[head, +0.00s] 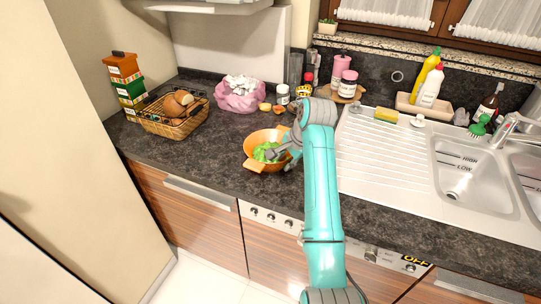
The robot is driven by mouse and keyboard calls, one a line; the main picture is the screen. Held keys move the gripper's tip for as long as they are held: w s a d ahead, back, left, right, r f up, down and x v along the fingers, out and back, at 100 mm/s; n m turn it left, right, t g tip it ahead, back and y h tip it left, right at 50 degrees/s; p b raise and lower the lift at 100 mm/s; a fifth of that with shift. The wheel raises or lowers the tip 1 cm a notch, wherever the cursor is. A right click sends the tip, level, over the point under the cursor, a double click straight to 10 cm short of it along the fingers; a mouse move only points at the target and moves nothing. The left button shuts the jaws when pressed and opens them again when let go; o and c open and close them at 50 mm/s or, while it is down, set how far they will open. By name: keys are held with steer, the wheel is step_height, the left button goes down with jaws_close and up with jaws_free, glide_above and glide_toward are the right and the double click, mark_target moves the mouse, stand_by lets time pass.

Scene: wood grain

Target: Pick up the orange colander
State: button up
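The orange colander (253,142) stands on the dark countertop in the head view, left of my arm. My wrist hides part of the colander's right rim. The fingers are too small and too covered to tell whether they are open, shut or touching the colander.
A wicker basket with bread (168,125) and a pink bag (240,98) stand to the left and behind. Jars (283,95) stand behind the colander. The sink drainboard (385,150) lies to the right. Bare dark counter (220,160) shows left of the colander.

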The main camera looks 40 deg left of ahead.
jaws_close()
